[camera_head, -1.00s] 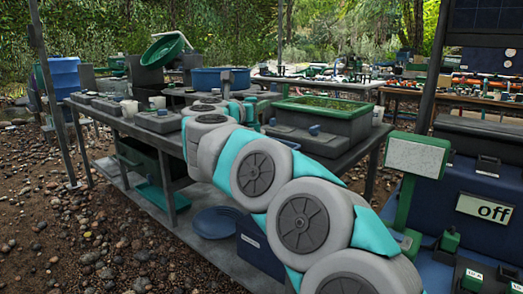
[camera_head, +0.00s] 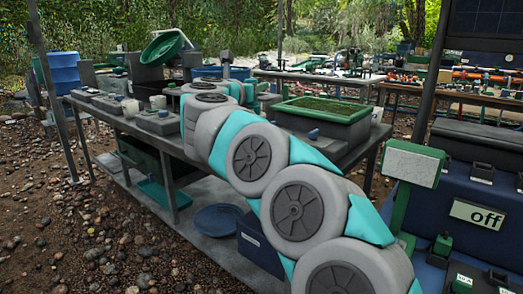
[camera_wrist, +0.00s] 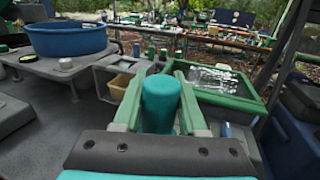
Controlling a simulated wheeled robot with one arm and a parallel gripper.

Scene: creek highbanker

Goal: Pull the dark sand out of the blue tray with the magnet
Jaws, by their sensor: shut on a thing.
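My gripper (camera_wrist: 160,76) is shut on a teal cylinder with a rounded top, which I take to be the magnet (camera_wrist: 161,103). It stands upright between the two green-grey fingers, above the grey workbench. In the head view the gripper is mostly hidden behind my arm. A round blue tub (camera_wrist: 68,40) stands on the bench ahead and to the left, apart from the gripper; it may be the blue tray. Its floor is not visible in the wrist view, and my arm covers most of it in the head view. I cannot make out dark sand.
A green-rimmed tub (camera_head: 322,110) sits on the bench, close on the right in the wrist view. A small tan box (camera_wrist: 119,87) is left of the gripper. A shallow blue pan (camera_head: 218,220) lies on the lower shelf. A green post with a plate (camera_head: 414,163) stands at right.

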